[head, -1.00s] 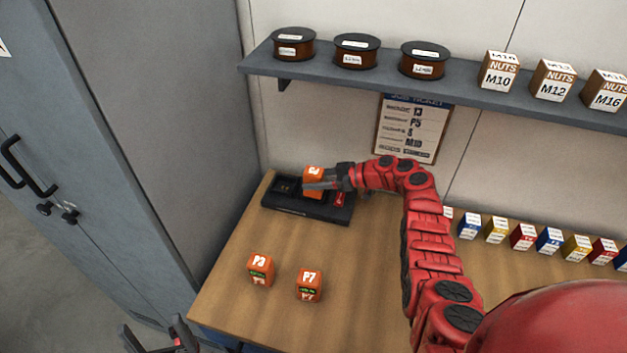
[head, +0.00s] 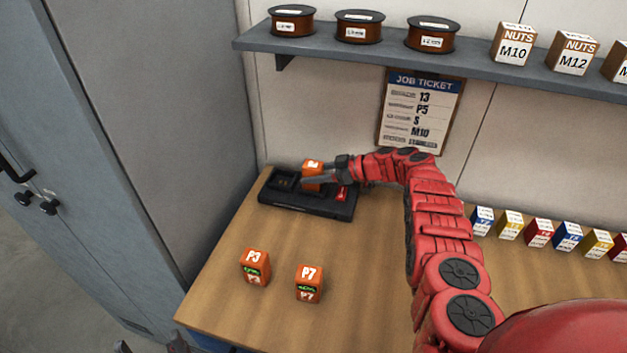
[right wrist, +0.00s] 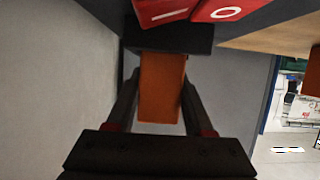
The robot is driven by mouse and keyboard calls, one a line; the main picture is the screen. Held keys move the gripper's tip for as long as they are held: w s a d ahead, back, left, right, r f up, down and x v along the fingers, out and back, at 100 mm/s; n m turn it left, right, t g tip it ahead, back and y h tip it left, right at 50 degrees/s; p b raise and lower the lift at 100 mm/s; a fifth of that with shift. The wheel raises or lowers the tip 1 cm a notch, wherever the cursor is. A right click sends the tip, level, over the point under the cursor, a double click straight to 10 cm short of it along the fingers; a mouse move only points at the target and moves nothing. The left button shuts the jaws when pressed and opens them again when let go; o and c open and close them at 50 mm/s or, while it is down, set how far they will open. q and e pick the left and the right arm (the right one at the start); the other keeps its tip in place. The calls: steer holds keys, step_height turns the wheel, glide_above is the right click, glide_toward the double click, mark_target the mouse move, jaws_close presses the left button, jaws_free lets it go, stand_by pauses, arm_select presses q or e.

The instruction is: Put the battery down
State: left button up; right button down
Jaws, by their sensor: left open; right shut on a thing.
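An orange battery (head: 313,168) is held by my right gripper (head: 317,181) at the black charger (head: 300,206) at the back left of the bench. In the right wrist view the battery (right wrist: 162,88) lies between the two fingers, with the black charger block (right wrist: 170,38) at its far end. I cannot tell whether it is seated in a slot or just above it. Orange batteries P3 (head: 255,267) and P7 (head: 309,283) stand on the bench in front. My left gripper (head: 150,346) is open and empty at the bottom edge, mostly cut off.
A red switch (head: 342,193) is on the charger's right part. A job ticket (head: 420,110) hangs on the wall. A shelf (head: 380,60) with spools and nut boxes runs above. Small coloured boxes (head: 540,233) line the right back. The bench (head: 370,260) is clear around P3 and P7.

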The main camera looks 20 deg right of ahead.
steer(key=shift+s+r, duration=0.1)
steer(key=shift+r, duration=0.05)
steer(key=shift+c, duration=1.4)
jaws_free()
steer(key=shift+f, duration=0.2)
